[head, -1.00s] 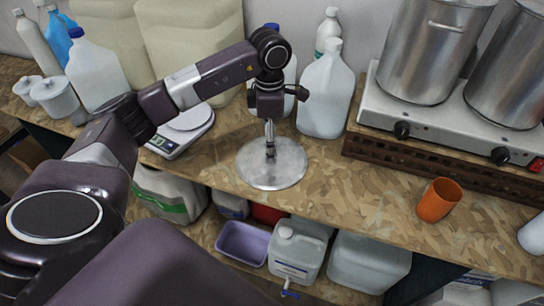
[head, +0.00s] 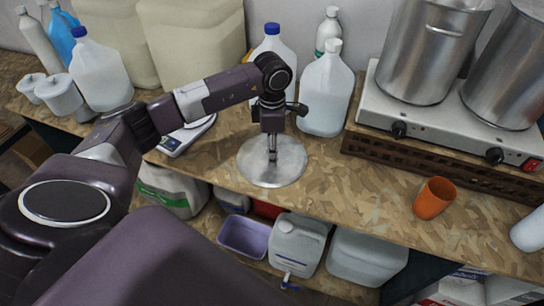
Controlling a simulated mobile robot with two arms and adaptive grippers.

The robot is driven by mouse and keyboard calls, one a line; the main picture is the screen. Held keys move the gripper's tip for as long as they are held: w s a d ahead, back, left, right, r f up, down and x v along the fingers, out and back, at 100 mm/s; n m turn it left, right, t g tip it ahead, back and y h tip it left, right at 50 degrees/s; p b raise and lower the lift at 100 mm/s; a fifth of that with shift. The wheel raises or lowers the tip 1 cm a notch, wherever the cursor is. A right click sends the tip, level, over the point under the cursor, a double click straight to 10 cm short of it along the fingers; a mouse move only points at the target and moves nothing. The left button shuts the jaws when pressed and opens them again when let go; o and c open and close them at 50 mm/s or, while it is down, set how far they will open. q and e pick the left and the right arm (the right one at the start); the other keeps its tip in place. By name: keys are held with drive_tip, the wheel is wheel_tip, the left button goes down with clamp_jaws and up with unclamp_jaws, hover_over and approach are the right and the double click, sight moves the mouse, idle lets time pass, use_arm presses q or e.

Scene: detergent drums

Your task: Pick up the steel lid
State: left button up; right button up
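The round steel lid (head: 290,170) lies flat on the patterned worktop, near its front edge in the middle of the head view. My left gripper (head: 272,158) points straight down over the lid's centre, with its fingertips at the middle of the lid. The fingers hide the lid's centre and any knob there. I cannot tell whether they are open or closed around something. My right gripper is not in view.
A white jug (head: 325,95) stands behind the lid, and a scale (head: 188,134) is at its left. A hotplate (head: 450,130) with steel pots (head: 425,55) stands at the right. An orange cup (head: 434,198) is at the front right. Worktop right of the lid is clear.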

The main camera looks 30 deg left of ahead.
use_arm(q)
clamp_jaws()
